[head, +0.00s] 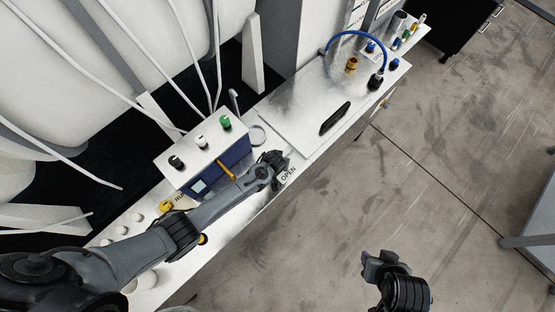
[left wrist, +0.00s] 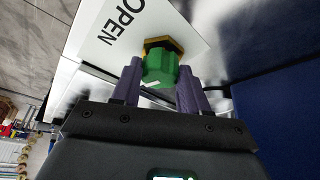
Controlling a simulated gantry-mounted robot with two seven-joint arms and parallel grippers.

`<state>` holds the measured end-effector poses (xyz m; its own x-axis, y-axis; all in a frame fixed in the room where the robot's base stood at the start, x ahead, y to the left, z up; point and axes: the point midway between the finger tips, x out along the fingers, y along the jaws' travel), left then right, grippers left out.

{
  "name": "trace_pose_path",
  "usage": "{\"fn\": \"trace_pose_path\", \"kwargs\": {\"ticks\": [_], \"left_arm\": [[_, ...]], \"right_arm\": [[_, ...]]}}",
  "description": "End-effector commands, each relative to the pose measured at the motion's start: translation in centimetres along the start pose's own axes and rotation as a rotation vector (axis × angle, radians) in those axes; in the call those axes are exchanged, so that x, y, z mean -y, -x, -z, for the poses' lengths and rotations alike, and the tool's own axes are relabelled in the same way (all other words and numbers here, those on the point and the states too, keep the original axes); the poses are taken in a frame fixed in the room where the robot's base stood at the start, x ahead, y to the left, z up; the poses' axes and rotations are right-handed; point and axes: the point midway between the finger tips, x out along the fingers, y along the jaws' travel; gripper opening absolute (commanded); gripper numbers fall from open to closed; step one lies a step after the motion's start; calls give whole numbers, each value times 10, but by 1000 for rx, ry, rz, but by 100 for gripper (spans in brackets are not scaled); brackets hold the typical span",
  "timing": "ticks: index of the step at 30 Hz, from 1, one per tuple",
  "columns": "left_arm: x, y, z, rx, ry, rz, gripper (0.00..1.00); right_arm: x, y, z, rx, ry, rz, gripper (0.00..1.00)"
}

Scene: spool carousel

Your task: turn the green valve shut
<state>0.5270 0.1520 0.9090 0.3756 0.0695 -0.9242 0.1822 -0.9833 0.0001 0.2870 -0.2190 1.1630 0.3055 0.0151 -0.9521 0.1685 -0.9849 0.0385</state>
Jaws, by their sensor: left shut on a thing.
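The green valve (left wrist: 160,66) is a faceted knob on a brass-coloured hexagonal base (left wrist: 168,43) in the left wrist view. My left gripper (left wrist: 160,74) has its two purple fingers on either side of the knob, shut on it. In the head view my left gripper (head: 277,161) is over the bench beside the OPEN label (head: 288,174), and it hides the valve. The label also shows beside the valve in the left wrist view (left wrist: 122,20). My right gripper (head: 376,262) hangs over the floor, away from the bench; its jaw opening is unclear.
A white-topped blue box (head: 207,152) with black, white and green knobs stands left of my left gripper. A yellow lever (head: 228,171) is at its front. A black handle (head: 335,118) and a blue hose (head: 358,37) are farther along the bench.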

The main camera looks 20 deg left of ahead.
Motion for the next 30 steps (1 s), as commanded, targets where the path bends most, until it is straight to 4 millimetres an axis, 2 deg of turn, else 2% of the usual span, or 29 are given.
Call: {"fn": "trace_pose_path", "kwargs": {"ticks": [12,28,29,30], "left_arm": [[-2,0,1,-1,175,71,13],[-1,0,1,-2,198,81,13],[-1,0,1,-2,198,81,45],[-1,0,1,-2,198,81,51]], "right_arm": [[0,1,0,0,-2,2,43],[2,1,1,-1,-8,7,43],[2,1,1,-1,-9,7,43],[2,1,1,-1,-8,7,43]]}}
